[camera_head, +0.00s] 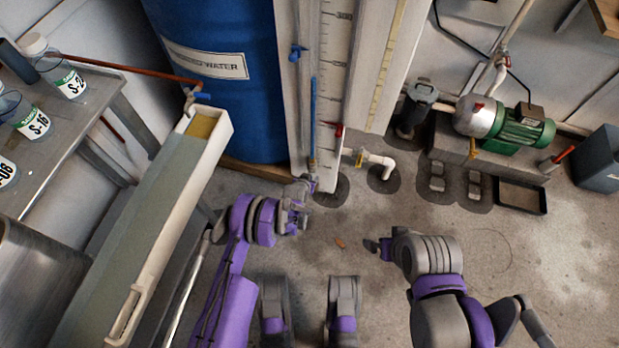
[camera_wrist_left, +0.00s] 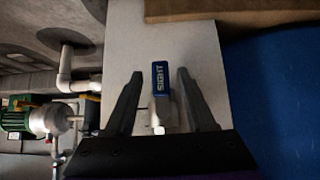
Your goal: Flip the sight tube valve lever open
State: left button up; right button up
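The sight tube valve lever (camera_wrist_left: 160,78) is a small blue handle marked "SIGHT", on a metal valve body against a white panel in the left wrist view. My left gripper (camera_wrist_left: 159,88) is open, with one finger on each side of the lever and visible gaps between. In the head view, my left gripper (camera_head: 307,186) is at the foot of the white panel, just below the blue sight tube (camera_head: 313,115); the lever is not clear there. My right gripper (camera_head: 373,245) is low over the floor, away from the panel; its fingers are too small to judge.
A blue water drum (camera_head: 215,100) stands left of the panel. A green pump (camera_head: 520,128) is farther right. A long trough (camera_head: 165,215) and metal table (camera_head: 85,120) are at left.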

pick_arm(q)
jog(key=p+v, duration=0.2)
jog(key=v, duration=0.9)
jog(key=shift+p, duration=0.4)
jog(key=shift+w, duration=0.1)
